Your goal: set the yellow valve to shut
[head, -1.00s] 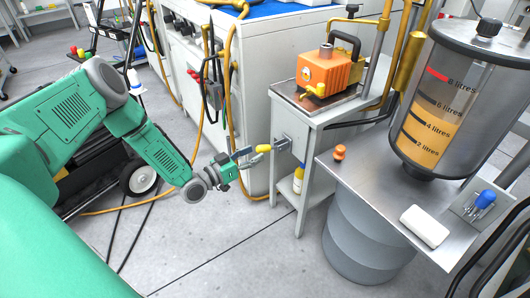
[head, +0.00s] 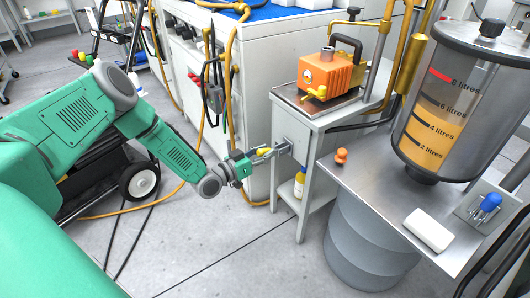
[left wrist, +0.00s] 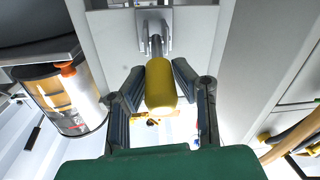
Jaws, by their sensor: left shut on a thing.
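The yellow valve handle (head: 264,152) sticks out from a grey metal plate (head: 284,146) on the side of a grey cabinet. In the left wrist view the rounded yellow handle (left wrist: 161,86) is on a metal stem, with the plate (left wrist: 155,25) behind it. My left gripper (head: 259,156) has its two fingers on either side of the handle and is shut on it. In the head view the fingers partly hide the handle. My right gripper is not in view.
An orange pump (head: 330,72) stands on the cabinet, with a small yellow lever. To the right are a metal table (head: 385,195) with an orange knob (head: 341,156), a white block (head: 428,230), a blue-handled part (head: 489,201) and a litre-marked tank (head: 440,105). Hoses hang behind my gripper.

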